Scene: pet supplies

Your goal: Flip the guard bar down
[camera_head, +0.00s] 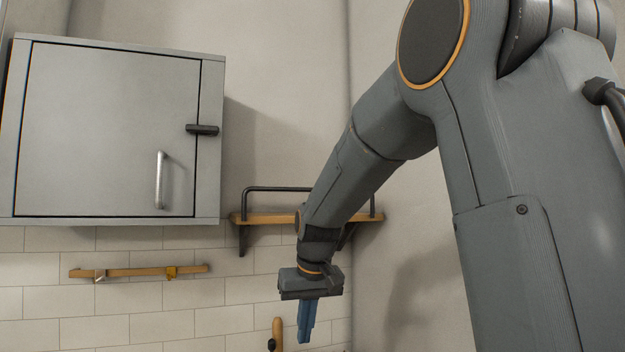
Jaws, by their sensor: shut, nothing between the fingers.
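A black U-shaped guard bar (275,189) stands raised above a wooden wall shelf (265,219) on dark brackets. My arm crosses in front of the bar's and shelf's middle and hides part of them. The bar's right end shows beyond my arm. My gripper (305,338) is below the shelf, pointing down, with its blue fingers together and nothing held. It looks apart from the bar.
A grey cabinet (110,130) with a shut door, a metal handle (160,180) and a black latch (202,129) hangs at upper left. A wooden hook rail (135,271) is below it. A wooden-handled object (277,335) is left of my gripper. A wall stands at right.

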